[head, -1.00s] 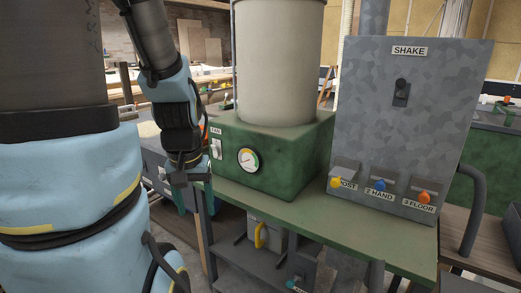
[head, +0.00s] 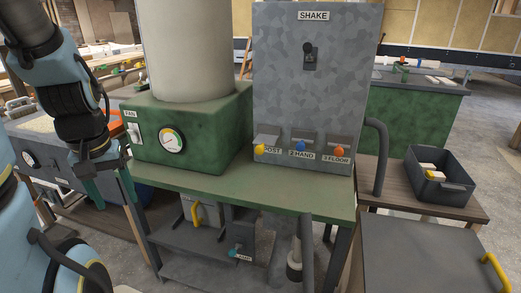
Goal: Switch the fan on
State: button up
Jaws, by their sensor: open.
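The fan switch (head: 135,132) is a small white switch on the left part of the green box's front, under a label reading FAN (head: 131,113). I cannot tell its setting at this size. The green box (head: 205,135) carries a round gauge (head: 172,140) and a tall pale cylinder (head: 187,45). My gripper (head: 104,195) hangs pointing down, to the left of and below the switch, apart from it in the picture. Its jaws are open, with nothing seen between them.
A grey SHAKE panel (head: 300,90) with a black toggle and yellow, blue and orange knobs stands right of the green box on the green bench (head: 250,192). A dark bin (head: 440,180) sits on a wooden surface at right. A grey lidded box (head: 425,255) fills the lower right.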

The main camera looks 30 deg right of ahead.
aim_at(134, 136)
jog(key=i+l, duration=0.35)
jog(key=i+u, duration=0.1)
jog(key=u, duration=1.6)
